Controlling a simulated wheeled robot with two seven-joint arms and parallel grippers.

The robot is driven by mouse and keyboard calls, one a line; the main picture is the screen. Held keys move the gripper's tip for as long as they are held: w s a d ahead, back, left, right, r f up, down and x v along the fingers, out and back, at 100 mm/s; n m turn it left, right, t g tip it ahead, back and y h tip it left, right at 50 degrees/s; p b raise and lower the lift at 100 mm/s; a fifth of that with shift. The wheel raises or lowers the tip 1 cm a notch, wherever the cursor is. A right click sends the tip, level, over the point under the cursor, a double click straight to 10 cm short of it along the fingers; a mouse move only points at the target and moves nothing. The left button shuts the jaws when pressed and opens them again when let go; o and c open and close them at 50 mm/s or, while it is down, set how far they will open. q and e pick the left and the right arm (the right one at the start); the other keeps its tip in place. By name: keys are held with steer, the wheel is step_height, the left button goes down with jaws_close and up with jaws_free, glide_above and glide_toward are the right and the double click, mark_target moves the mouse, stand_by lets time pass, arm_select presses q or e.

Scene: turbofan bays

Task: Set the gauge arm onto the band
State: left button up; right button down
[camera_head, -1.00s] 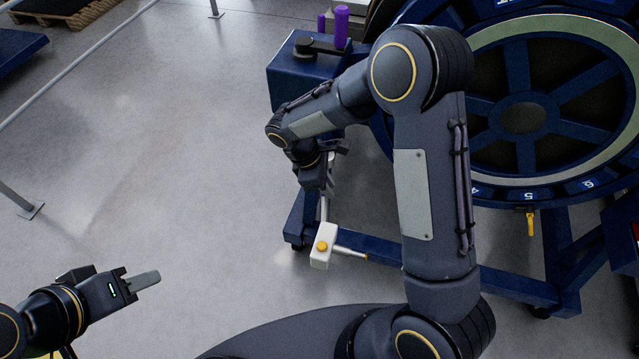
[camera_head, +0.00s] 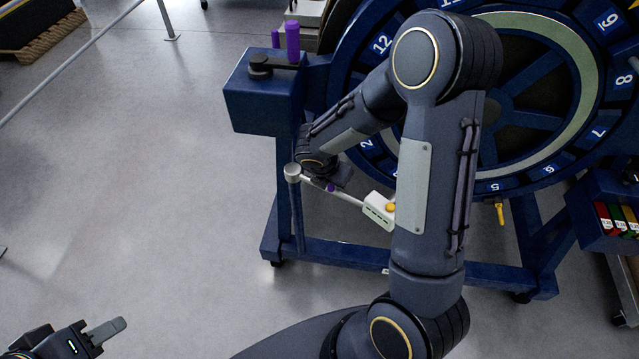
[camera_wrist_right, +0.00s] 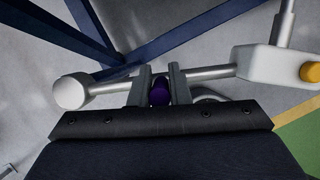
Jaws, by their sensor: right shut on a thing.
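The gauge arm (camera_head: 347,197) is a pale rod with a round cap at one end and a white box with a yellow button at the other. My right gripper (camera_wrist_right: 160,88) is shut on its purple grip, seen in the right wrist view. The gauge arm is held in the air in front of the wheel's lower left. My right arm hides part of the box's end in the head view. The pale ring (camera_head: 590,95) on the wheel face looks like the band; my arm covers its left part. My left gripper (camera_head: 106,331) is low at the left, away from everything.
The wheel has a dark blue numbered rim (camera_head: 556,168) and stands on a blue frame (camera_head: 345,256). A blue box (camera_head: 262,100) with a crank and purple handle juts out at its left. A bin with coloured items (camera_head: 612,215) is at right. The left floor is clear.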

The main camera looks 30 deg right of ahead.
steer(key=w+d+n+t+y+p, duration=0.1)
steer(key=w+d+n+t+p, duration=0.1)
steer(key=w+d+n+p, duration=0.2)
steer(key=shift+w+d+n+y+p, duration=0.35)
steer(key=shift+w+n+p, duration=0.45)
steer(key=shift+n, duration=0.7)
steer(key=shift+a+r, duration=0.1)
steer(key=c, duration=1.4)
jaws_free()
steer(key=shift+o, duration=0.2)
steer(key=p+v, duration=0.2)
steer(key=v, duration=0.5)
steer(key=shift+r, duration=0.35)
